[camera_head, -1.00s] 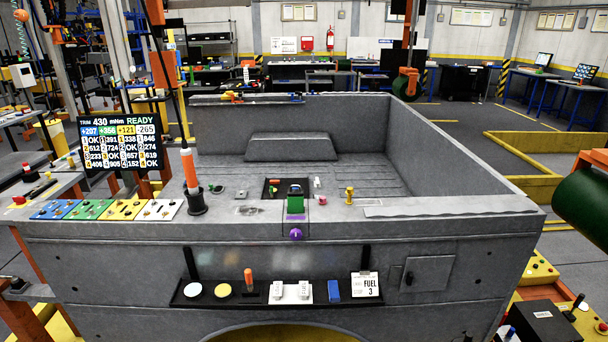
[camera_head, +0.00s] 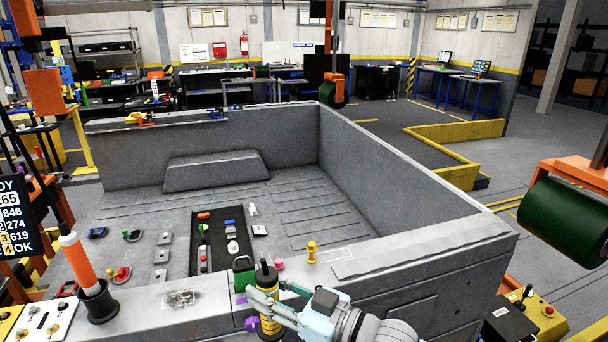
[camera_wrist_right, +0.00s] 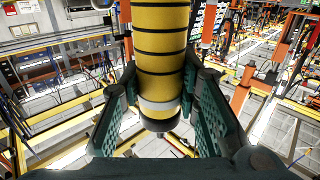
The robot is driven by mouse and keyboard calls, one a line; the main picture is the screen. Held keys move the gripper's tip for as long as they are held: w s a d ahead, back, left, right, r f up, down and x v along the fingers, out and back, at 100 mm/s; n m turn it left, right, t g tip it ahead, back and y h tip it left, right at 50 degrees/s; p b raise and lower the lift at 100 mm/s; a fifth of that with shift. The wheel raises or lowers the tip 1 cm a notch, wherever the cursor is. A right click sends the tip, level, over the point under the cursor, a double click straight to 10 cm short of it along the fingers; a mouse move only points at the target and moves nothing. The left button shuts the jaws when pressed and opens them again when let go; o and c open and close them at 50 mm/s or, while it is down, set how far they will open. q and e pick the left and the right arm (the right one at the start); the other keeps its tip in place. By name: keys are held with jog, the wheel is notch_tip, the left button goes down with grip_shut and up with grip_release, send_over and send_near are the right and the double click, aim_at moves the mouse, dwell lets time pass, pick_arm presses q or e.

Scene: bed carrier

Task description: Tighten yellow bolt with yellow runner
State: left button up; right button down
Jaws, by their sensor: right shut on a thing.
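My right gripper (camera_head: 270,298) is shut on the yellow runner (camera_head: 268,320), a yellow cylinder with black bands and a dark top. It is held roughly upright in front of the bed's near wall. In the right wrist view the runner (camera_wrist_right: 160,60) stands between the two green finger pads (camera_wrist_right: 158,100), with a pale ring and dark end showing. My left gripper is out of view.
A grey carrier bed (camera_head: 400,262) fills the middle. A dark tray (camera_head: 217,262) with small parts, a pink knob (camera_head: 278,265) and a green block (camera_head: 243,276) lie near the runner. An orange-and-white tool in a black holder (camera_head: 98,303) stands at left. A green roller (camera_head: 565,222) hangs at right.

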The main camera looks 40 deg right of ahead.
jog(key=w+d+r+m+h+p, duration=0.1)
jog(key=w+d+r+m+h, duration=0.2)
jog(key=w+d+r, duration=0.3)
jog(key=w+d+r+m+t+h+p, duration=0.1)
jog(key=w+d+r+h, duration=0.4)
jog(key=d+r, duration=0.6)
jog(key=w+d+m+p, duration=0.1)
jog(key=w+d, duration=0.1)
jog(key=d, duration=0.1)
jog(key=shift+w+d+r+m+t+h, duration=0.15)
jog(key=shift+w+r+m+t+h, duration=0.15)
jog(key=shift+r+m+h, duration=0.1)
jog(key=shift+f, duration=0.1)
notch_tip(320, 180, down, 5)
jog(key=b, duration=0.4)
jog(key=shift+s, duration=0.15)
